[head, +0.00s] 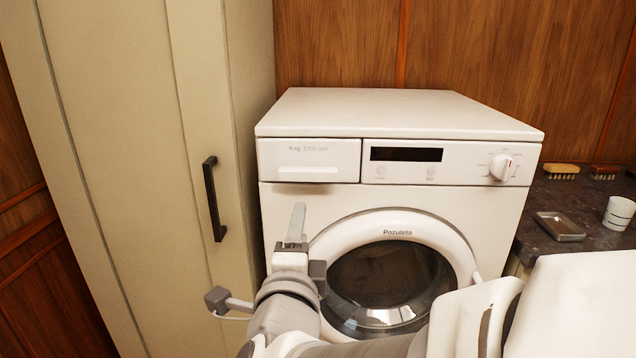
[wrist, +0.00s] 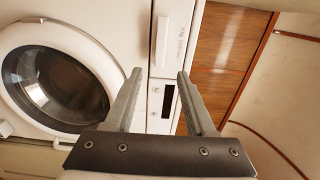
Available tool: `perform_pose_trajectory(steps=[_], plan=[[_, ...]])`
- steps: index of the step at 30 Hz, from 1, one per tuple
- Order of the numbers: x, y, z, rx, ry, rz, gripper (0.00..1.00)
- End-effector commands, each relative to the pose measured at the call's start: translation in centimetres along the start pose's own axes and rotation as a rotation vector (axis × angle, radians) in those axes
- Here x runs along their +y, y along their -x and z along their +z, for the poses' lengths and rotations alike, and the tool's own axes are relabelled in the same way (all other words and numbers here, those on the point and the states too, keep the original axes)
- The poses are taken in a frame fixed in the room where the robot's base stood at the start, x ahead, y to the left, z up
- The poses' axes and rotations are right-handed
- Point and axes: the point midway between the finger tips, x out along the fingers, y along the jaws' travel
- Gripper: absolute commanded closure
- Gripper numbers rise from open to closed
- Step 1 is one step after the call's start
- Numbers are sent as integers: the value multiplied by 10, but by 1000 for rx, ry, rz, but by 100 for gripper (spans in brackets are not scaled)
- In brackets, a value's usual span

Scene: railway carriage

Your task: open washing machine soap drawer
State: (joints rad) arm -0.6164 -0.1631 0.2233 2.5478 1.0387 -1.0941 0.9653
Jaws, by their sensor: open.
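The white washing machine (head: 400,115) stands against the back wall, its round door shut. Its soap drawer (head: 309,158) is at the upper left of the front, flush with the control panel, with a lip-like handle (head: 309,174) along its lower edge. My gripper (head: 297,212) is in front of the machine, below the drawer and left of the round door, apart from the drawer. In the wrist view, my gripper (wrist: 158,72) is open and empty. The drawer (wrist: 175,40) appears turned sideways there, beyond the fingertips, its handle (wrist: 162,41) roughly in line with the gap.
A tall cream cabinet (head: 125,150) with a black handle (head: 213,199) stands close on the left. A dark counter (head: 580,200) on the right holds a metal tray (head: 560,226), a white cup (head: 619,213) and brushes (head: 561,171). The machine's top is clear.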

Motion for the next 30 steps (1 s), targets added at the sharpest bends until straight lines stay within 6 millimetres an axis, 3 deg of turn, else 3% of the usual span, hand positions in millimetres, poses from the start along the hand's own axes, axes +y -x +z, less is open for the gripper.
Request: perform_pose_trajectory(steps=[21,30], plan=[[-5,-57,-1,1,4,4,45],[0,-124,-1,0,1,2,45]])
